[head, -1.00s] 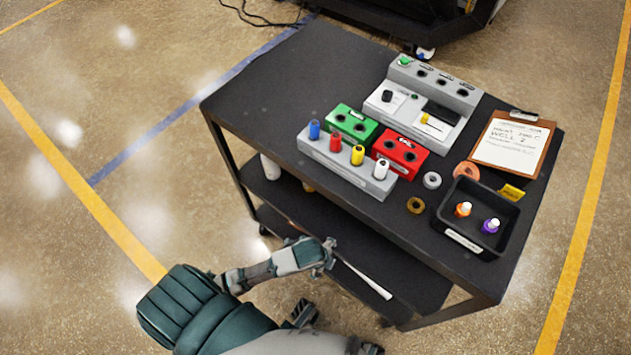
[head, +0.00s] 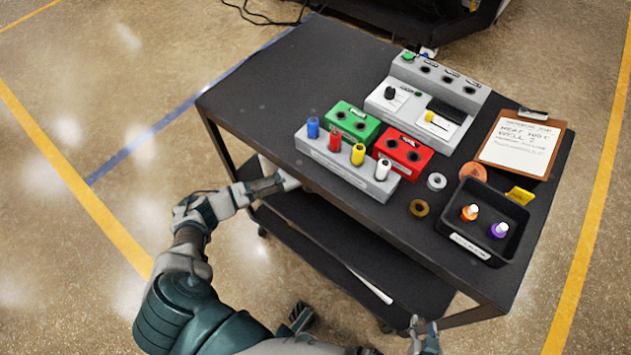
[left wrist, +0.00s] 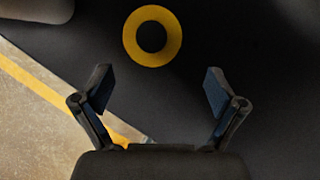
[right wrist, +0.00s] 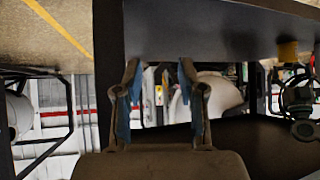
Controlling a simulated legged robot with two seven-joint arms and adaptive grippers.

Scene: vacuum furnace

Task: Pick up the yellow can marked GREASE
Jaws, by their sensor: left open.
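In the left wrist view a yellow ring around a dark centre (left wrist: 152,12) stands out against the dark lower shelf; it looks like the yellow can seen from above. The can also shows in the right wrist view (right wrist: 288,50), small, with the picture upside down. No GREASE marking is legible. My left gripper (left wrist: 158,88) is open and empty, with the can ahead of its fingertips and apart from them. In the head view the tabletop hides this gripper and the can. My right gripper (head: 424,334) is open and empty near the cart's front edge; its fingers also show in the right wrist view (right wrist: 160,80).
The black cart top (head: 270,75) overhangs the lower shelf (head: 345,245). On top are a grey rack (head: 345,172) of coloured plugs, green and red blocks, a grey control unit, a clipboard (head: 520,142) and a black bin (head: 470,245). A pale rounded object (left wrist: 35,8) is near the can.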

